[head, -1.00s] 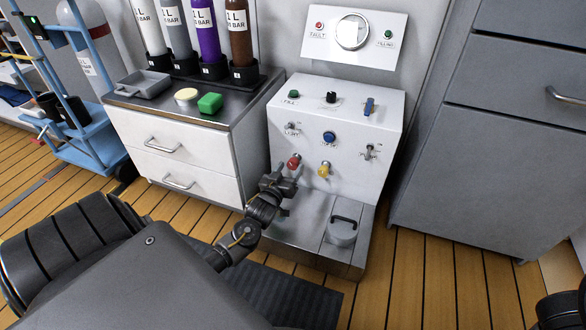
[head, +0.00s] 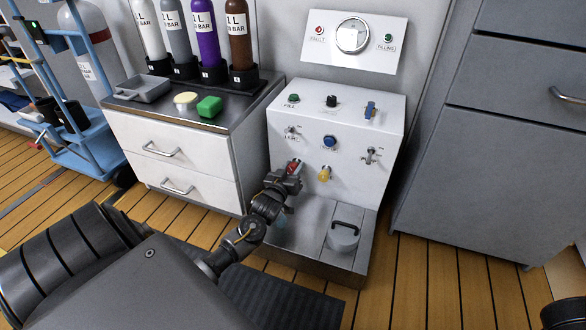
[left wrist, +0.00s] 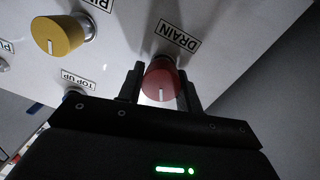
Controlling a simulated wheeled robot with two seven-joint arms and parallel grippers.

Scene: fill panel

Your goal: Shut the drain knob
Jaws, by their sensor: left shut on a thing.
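The drain knob (left wrist: 161,82) is red, with a white mark on its face, and sits beside the DRAIN label (left wrist: 178,37) in the left wrist view. In the head view the red knob (head: 294,166) shows between the fingers on the front of the white panel (head: 356,172). My left gripper (head: 292,170) is shut on the knob, one finger on each side; it also shows in the left wrist view (left wrist: 162,88). My right gripper cannot be made out; only a dark part of my body shows at the lower right edge of the head view.
A yellow knob (head: 324,174) is close to the right of the red one. A metal tray (head: 312,212) with a handled lid (head: 343,236) lies below. A white drawer cabinet (head: 180,165) stands left.

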